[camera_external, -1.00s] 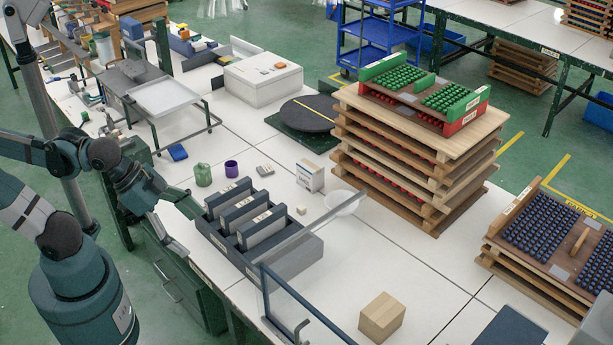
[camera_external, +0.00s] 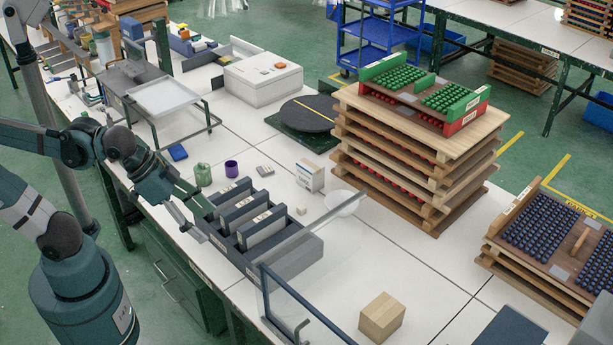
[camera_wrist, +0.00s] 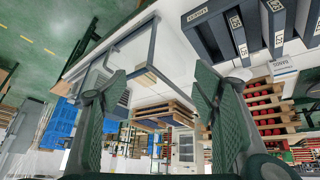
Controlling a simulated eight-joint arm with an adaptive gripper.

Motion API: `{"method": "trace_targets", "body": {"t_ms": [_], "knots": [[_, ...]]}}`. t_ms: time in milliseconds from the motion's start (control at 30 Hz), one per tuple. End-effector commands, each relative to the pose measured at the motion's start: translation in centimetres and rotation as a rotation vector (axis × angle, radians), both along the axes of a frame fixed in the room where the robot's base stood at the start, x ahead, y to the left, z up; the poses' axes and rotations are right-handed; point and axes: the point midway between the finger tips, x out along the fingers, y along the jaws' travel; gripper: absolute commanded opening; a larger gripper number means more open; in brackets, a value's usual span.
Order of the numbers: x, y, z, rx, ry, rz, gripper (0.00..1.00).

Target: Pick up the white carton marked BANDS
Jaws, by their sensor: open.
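The white carton (camera_external: 310,177) stands upright on the white table, to the right of the dark divided box and just left of the white bowl. In the wrist view a white carton with small upside-down lettering (camera_wrist: 283,66) shows at the right, partly hidden. My gripper (camera_external: 204,225) is open and empty beside the left end of the dark box, well apart from the carton. Its two green finger pads (camera_wrist: 162,85) stand wide apart in the wrist view.
The dark box (camera_external: 262,240) with upright dividers lies between my gripper and the carton. A white bowl (camera_external: 340,203), a small beige cube (camera_external: 302,211), a purple cup (camera_external: 231,168) and a green jug (camera_external: 203,174) are nearby. Stacked wooden trays (camera_external: 410,165) rise behind the bowl.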

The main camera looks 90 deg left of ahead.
Motion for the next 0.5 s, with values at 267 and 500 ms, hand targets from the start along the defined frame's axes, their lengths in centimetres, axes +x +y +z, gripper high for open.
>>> {"method": "trace_targets", "body": {"t_ms": [267,500], "knots": [[4.1,3.1,1.6,-0.065,0.040,0.158,0.60],[7.6,6.0,2.4,-0.121,0.074,0.296,0.60]]}}
